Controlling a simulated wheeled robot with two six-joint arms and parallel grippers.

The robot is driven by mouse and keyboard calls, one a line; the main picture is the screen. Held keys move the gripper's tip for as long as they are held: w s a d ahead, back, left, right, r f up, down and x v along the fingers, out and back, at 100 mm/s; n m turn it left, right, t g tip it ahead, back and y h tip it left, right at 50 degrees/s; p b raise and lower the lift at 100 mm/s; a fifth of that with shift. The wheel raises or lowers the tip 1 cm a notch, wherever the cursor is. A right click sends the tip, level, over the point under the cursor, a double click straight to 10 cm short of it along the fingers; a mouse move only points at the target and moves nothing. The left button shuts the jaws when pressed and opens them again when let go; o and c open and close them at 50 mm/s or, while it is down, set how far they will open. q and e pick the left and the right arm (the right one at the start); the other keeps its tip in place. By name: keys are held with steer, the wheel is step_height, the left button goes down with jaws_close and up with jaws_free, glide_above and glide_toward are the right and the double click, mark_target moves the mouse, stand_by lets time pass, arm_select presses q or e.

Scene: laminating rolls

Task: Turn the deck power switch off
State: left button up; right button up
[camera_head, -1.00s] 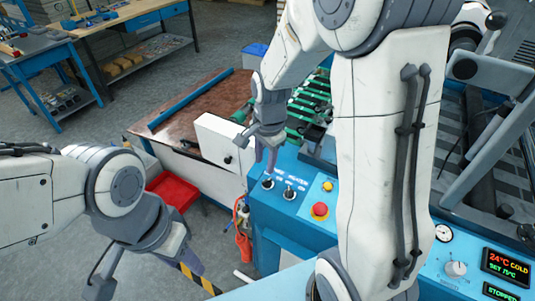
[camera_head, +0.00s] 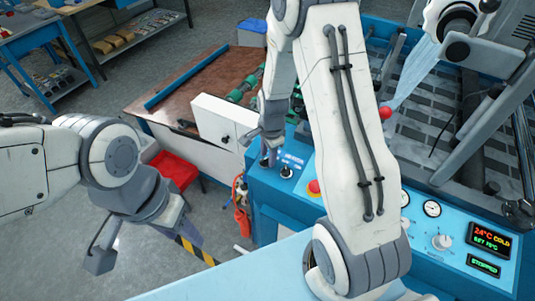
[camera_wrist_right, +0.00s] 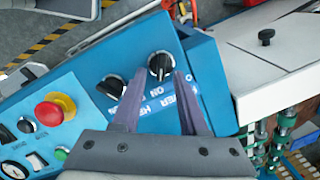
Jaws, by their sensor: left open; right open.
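The deck power switch, a black rotary knob (camera_wrist_right: 160,65), sits on the blue panel, with "ON" lettering beside it. A second black knob (camera_wrist_right: 112,87), by partly hidden heater lettering, is to its left in the wrist view. My right gripper (camera_wrist_right: 157,78) is open, its two fingers reaching toward the power knob, one on each side in that view. I cannot tell whether they touch it. In the head view my right gripper (camera_head: 268,152) is over the power knob and partly hides it; the heater knob (camera_head: 287,171) shows beside it. My left gripper (camera_head: 145,252) is open and empty, over the floor.
A red emergency button (camera_head: 314,187) is on the same panel. The display (camera_head: 490,240) reads 24°C COLD and STOPPED. A white box (camera_head: 222,122) stands just left of the right gripper. A red extinguisher-like object (camera_head: 242,217) hangs by the machine's side.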

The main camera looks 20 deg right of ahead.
jaws_close()
steer(key=n, duration=0.2)
steer(key=shift+w+n+p, duration=0.2)
steer(key=shift+n+p, duration=0.1)
steer(key=shift+n, duration=0.1)
steer(key=n, duration=0.2)
steer(key=shift+w+a+n+g, duration=0.15)
steer(key=shift+n+g, duration=0.15)
steer(key=shift+g, duration=0.1)
steer(key=n, duration=0.3)
steer(key=shift+w+a+g+h, duration=0.2)
steer(key=shift+g+h, duration=0.1)
steer(key=shift+h, duration=0.1)
steer(key=shift+a+n+b, duration=0.15)
steer(key=shift+n+b, duration=0.15)
steer(key=shift+n, duration=1.4)
steer(key=shift+h, duration=0.3)
